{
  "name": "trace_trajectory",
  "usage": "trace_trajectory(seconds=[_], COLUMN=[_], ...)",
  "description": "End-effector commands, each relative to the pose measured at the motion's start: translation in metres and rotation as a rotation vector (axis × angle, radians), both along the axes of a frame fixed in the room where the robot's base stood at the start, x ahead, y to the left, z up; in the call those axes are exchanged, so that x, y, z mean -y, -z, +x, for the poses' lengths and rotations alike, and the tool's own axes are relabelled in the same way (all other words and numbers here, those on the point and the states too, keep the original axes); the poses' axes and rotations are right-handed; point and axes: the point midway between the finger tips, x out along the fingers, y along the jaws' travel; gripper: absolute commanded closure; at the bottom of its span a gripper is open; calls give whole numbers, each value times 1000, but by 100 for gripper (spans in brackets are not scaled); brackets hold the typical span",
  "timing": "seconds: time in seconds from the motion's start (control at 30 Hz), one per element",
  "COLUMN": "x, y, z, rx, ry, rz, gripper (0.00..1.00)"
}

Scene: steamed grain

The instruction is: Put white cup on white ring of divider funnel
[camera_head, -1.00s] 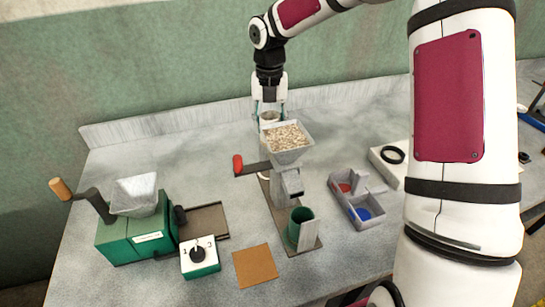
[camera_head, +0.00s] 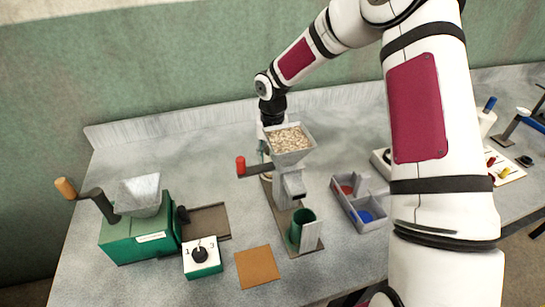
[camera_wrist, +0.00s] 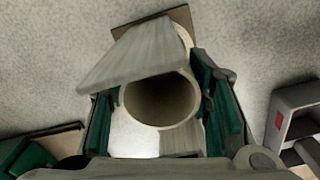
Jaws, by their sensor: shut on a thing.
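My gripper (camera_wrist: 160,92) has its green-padded fingers on either side of the round white cup (camera_wrist: 132,136) in the wrist view, shut on it. The cup's open mouth and dark inside face the camera. In the head view my gripper is low behind the grain-filled hopper of the divider funnel (camera_head: 290,157), which hides the fingers and most of the cup. A little of the white ring (camera_head: 266,178) shows low behind the funnel. A grey slanted wall (camera_wrist: 138,60) crosses close over the cup's far side in the wrist view. Contact between cup and ring cannot be told.
A red-knobbed lever (camera_head: 241,166) sticks out left of the funnel. A green cup (camera_head: 302,226) stands in front of it. A grey divided tray (camera_head: 350,210) is to the right, a green grinder (camera_head: 135,230) to the left. A brown mat (camera_head: 256,267) lies in front.

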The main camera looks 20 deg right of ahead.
Motion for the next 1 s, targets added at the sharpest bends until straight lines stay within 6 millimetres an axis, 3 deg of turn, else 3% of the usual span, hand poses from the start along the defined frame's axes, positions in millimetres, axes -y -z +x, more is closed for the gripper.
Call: trace_trajectory(seconds=[0.2, 0.23, 0.3, 0.73, 1.0], x=[0, 0, 0, 0, 1], y=[3, 3, 3, -6, -55], z=[0, 0, 0, 1, 1], rx=[0, 0, 0, 2, 5], ry=[0, 0, 0, 0, 2], rz=[0, 0, 0, 0, -2], gripper=[82, 48, 35, 35, 35])
